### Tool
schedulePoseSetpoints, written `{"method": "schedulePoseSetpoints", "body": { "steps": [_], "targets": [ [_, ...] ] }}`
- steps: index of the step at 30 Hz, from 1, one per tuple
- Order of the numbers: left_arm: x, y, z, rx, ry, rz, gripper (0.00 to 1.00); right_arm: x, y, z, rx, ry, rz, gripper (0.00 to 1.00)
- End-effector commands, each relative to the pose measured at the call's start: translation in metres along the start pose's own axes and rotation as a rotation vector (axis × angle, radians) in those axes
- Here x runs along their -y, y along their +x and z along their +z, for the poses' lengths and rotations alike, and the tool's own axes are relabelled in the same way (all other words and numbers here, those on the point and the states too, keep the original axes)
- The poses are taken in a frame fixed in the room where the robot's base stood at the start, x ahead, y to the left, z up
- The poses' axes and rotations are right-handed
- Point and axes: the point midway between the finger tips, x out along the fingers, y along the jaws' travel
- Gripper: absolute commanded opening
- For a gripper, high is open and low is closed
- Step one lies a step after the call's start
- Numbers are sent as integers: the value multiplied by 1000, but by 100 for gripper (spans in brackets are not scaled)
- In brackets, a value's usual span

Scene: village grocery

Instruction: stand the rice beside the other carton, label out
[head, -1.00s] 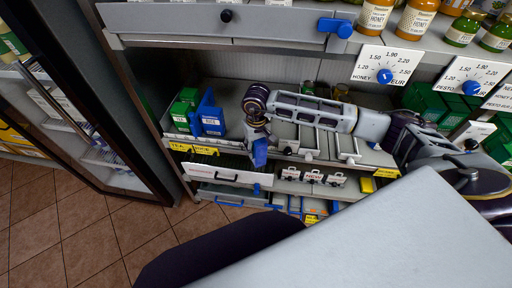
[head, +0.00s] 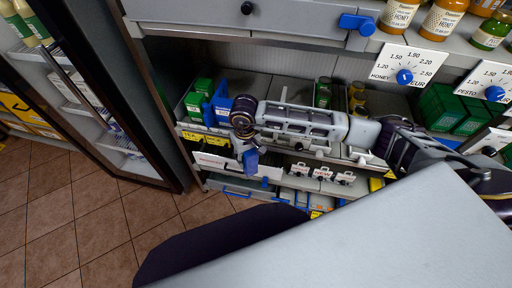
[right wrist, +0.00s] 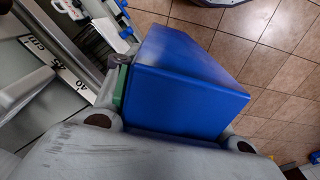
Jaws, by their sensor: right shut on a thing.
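My right gripper (head: 245,141) is in front of the left part of the open shelf, shut on a blue carton, the rice (head: 251,160). The rice also fills the middle of the right wrist view (right wrist: 185,88), between my fingers; it shows plain blue faces there and no readable label. The other carton (head: 221,103), also blue, stands on the shelf left of and behind my gripper, partly hidden by my wrist. A gap between the two shows in the head view. My left gripper is not in view.
Green cartons (head: 197,101) stand left of the other carton. Jars (head: 324,92) stand further right at the back of the shelf. White price holders (head: 297,169) line the lower edge. A fridge cabinet (head: 108,130) stands at the left; tiled floor (head: 80,210) lies below.

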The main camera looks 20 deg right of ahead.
Motion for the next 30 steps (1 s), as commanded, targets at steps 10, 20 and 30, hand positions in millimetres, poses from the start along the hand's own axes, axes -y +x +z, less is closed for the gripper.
{"method": "schedulePoseSetpoints", "body": {
  "steps": [10, 20, 30],
  "targets": [
    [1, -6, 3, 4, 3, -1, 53, 71, -9, 32, -1, -57, -3, 8],
    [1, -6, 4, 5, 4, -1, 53, 93, -16, 47, 0, 150, -1, 8],
    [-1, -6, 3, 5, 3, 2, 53, 103, -21, 55, 0, 403, -1, 8]
  ]
}}
